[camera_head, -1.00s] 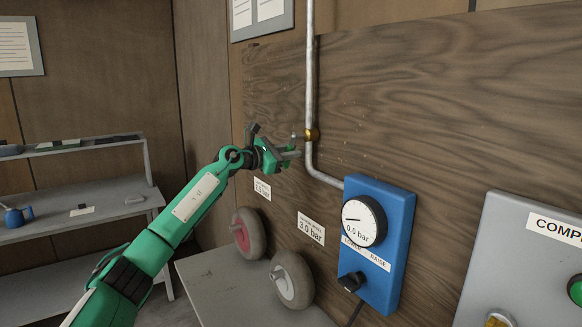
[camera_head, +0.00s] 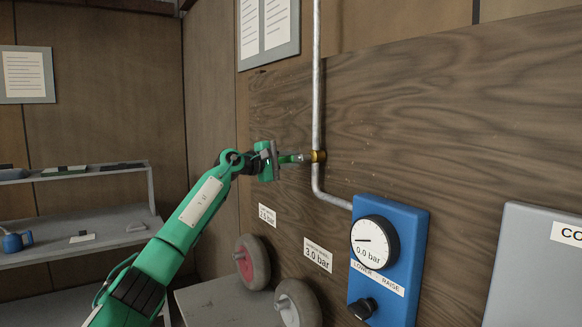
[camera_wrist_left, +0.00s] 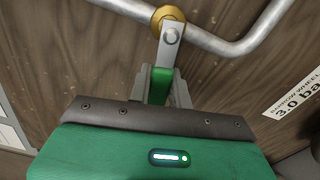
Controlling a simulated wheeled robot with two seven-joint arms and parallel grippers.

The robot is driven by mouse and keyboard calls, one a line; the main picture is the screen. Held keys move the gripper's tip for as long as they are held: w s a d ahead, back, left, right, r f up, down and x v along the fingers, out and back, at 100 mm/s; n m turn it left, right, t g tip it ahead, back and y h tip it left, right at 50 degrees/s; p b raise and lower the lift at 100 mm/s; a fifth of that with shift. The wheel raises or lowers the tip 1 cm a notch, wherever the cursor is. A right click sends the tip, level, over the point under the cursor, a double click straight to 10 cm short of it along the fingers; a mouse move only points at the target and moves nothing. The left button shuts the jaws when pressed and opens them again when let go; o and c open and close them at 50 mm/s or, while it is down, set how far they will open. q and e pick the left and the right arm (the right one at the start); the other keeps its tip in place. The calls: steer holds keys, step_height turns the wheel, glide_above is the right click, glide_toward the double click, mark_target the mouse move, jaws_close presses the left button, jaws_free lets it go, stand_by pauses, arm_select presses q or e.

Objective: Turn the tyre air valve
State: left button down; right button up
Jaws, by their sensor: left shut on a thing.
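The tyre air valve is a brass body (camera_head: 319,156) on a grey pipe on the wooden wall. In the left wrist view the brass body (camera_wrist_left: 168,17) sits on the pipe, and a grey lever (camera_wrist_left: 170,36) with a bolt runs from it towards my gripper. The lever has a green grip (camera_wrist_left: 159,86). My left gripper (camera_head: 292,158) is at the lever, left of the brass body, and its fingers (camera_wrist_left: 160,88) are shut on the green grip from both sides. The dark palm hides the near end of the lever. My right gripper is out of view.
A blue gauge box (camera_head: 405,240) with a dial reading 0.0 bar and a black knob hangs below right. Two wheels (camera_head: 252,262) stand near a grey bench (camera_head: 215,300). A grey panel (camera_head: 530,260) is at right. Shelves (camera_head: 75,215) stand at left.

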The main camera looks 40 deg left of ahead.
arm_select(q)
steer(key=shift+r+m, duration=0.45)
steer(key=shift+m, duration=0.65)
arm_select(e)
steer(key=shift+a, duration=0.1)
arm_select(q)
steer(key=shift+r, duration=0.1)
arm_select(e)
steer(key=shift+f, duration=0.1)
arm_select(q)
steer(key=c, duration=1.3)
jaws_free()
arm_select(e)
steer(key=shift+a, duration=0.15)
arm_select(q)
steer(key=shift+a, duration=0.1)
steer(key=b+v, duration=0.5)
steer(key=v, duration=0.8)
steer(key=shift+s+a, duration=0.15)
steer(key=shift+s, duration=0.2)
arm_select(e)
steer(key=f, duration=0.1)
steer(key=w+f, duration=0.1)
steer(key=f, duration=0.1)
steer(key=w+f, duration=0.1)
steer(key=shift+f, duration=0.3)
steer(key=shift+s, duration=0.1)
